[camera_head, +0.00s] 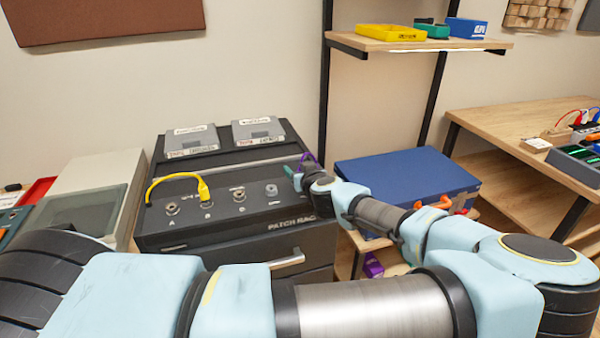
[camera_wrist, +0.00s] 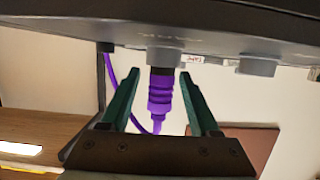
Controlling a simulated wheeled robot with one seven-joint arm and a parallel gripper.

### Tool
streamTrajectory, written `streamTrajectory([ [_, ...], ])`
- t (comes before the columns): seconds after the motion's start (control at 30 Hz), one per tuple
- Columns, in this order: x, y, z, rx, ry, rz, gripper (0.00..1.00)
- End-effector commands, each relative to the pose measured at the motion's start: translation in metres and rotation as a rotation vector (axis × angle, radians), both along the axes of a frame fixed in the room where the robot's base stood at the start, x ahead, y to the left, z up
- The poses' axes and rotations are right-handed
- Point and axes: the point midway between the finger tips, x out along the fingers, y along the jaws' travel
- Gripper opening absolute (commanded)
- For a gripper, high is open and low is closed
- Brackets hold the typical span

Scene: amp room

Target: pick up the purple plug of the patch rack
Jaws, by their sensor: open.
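The purple plug (camera_wrist: 160,97) hangs between my fingers in the wrist view, its dark end meeting a grey holder (camera_wrist: 163,57) on the patch rack. The patch rack (camera_head: 190,238) is a black cabinet with a sloped panel in the head view. My gripper (camera_wrist: 160,76) is open, with one green finger on each side of the plug and visible gaps between. In the head view my gripper (camera_head: 291,171) is at the rack's right end. The purple cable (camera_head: 308,157) arches above it; the plug is hidden there.
A yellow cable (camera_head: 172,178) is plugged into socket B on the panel; several sockets (camera_head: 239,195) line it. Two grey boxes (camera_head: 190,140) sit on top. A blue case (camera_head: 408,175) stands at the right. A shelf (camera_head: 420,40) with trays is above.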

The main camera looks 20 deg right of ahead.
Motion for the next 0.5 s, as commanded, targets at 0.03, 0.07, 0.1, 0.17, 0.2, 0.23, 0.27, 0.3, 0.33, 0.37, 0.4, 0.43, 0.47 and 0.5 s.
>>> streamTrajectory([
  [0.03,0.0001,0.0000,0.0000,0.000,0.000,0.000,0.62],
  [0.07,0.0001,0.0000,0.0000,0.000,0.000,0.000,0.62],
  [0.1,0.0001,0.0000,0.0000,0.000,0.000,0.000,0.58],
  [0.17,0.0002,0.0000,0.0000,0.000,0.000,0.000,0.51],
  [0.2,0.0002,0.0000,0.0000,0.000,0.000,0.000,0.47],
  [0.23,0.0002,-0.0001,0.0000,0.000,0.000,0.000,0.43],
  [0.27,0.0002,-0.0001,0.0001,0.000,0.000,0.000,0.40],
  [0.3,0.0002,-0.0001,0.0001,0.000,0.000,0.000,0.35],
  [0.33,0.0002,-0.0001,0.0001,0.000,0.000,0.000,0.32],
  [0.37,0.0002,-0.0001,0.0001,0.000,0.000,0.000,0.29],
  [0.4,0.0002,-0.0001,0.0001,0.000,0.000,0.000,0.24],
  [0.43,0.0002,-0.0001,0.0001,0.000,0.000,0.000,0.21],
  [0.47,0.0002,-0.0001,0.0001,0.000,0.000,0.000,0.17],
  [0.5,0.0002,-0.0001,0.0001,0.000,0.000,0.000,0.13],
])
